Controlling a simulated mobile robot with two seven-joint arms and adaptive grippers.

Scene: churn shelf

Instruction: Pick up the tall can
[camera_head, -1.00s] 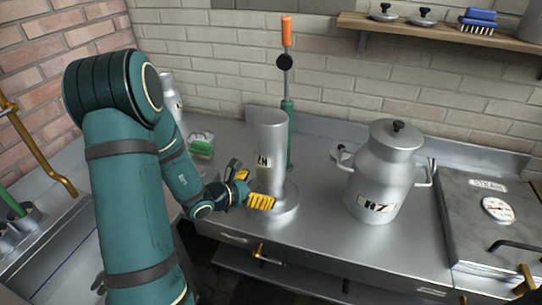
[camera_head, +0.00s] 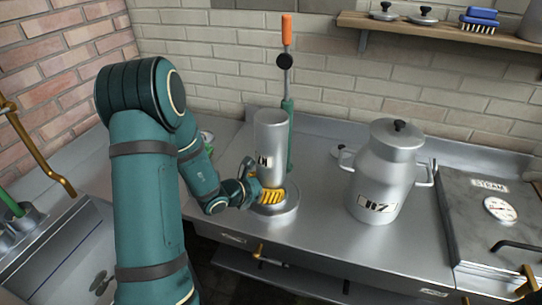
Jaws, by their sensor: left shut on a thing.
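The tall can (camera_head: 270,140) is a plain silver cylinder with a small white label on its side. It stands upright on a low round metal base (camera_head: 287,212) on the steel counter. My left gripper (camera_head: 268,190), with yellow finger pads, is at the can's lower part, on its left and front side. It is shut on the can, and its far finger is mostly hidden. My right gripper is not in view.
A green pole with an orange top (camera_head: 287,90) rises right behind the can. A steam box (camera_head: 485,215) is at far right. A wall shelf (camera_head: 430,30) is above.

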